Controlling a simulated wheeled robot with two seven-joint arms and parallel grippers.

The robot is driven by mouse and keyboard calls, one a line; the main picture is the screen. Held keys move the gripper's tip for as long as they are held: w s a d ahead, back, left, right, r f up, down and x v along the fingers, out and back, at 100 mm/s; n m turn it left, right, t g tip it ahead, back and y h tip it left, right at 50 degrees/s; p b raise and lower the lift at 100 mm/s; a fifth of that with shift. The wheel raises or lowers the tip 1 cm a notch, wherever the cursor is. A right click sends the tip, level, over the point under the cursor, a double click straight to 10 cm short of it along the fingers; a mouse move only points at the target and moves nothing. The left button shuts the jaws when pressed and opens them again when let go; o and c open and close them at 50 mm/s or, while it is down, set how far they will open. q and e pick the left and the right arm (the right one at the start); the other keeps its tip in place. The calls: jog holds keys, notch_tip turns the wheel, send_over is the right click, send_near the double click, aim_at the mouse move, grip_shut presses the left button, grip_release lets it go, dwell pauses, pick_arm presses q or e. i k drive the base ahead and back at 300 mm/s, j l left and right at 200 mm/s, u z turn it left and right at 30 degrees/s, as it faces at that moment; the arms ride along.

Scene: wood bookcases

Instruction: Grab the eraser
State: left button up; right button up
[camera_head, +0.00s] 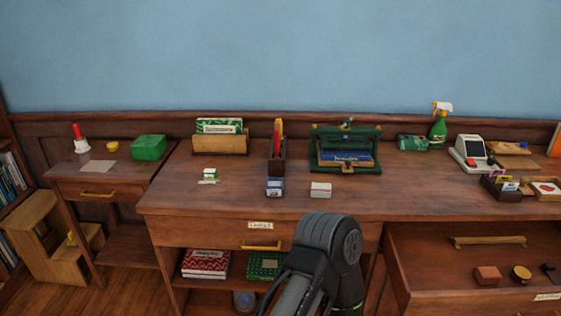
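No label marks the eraser, and I cannot be sure which object it is. A small white block with a reddish edge (320,190) lies near the front edge of the desk. A small blue and white block (274,187) stands to its left. A small green and white block (210,173) lies further left. Part of one of my arms, dark grey and black, rises from the bottom centre in front of the desk. No gripper fingers show, and nothing touches the blocks.
The wooden desk (240,202) carries a book holder (220,143), pencil box (277,164), green book stand (373,135), spray bottle (438,130) and card machine (470,152). An open drawer (440,281) juts out lower right, with several small items. The desk's front middle is mostly clear.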

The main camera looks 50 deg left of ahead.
aim_at(209, 175)
jog(key=k+j+z, duration=0.2)
jog(key=j, duration=0.45)
jog(key=k+j+z, duration=0.15)
jog(key=k+j, duration=0.15)
jog(key=j, duration=0.3)
jog(key=k+j+z, duration=0.2)
jog(key=j, duration=0.4)
jog(key=k+j+z, duration=0.2)
jog(key=k+j, duration=0.2)
jog(key=j, duration=0.15)
jog(key=k+j+z, duration=0.2)
jog(key=k+j, duration=0.55)
jog(key=j, duration=0.2)
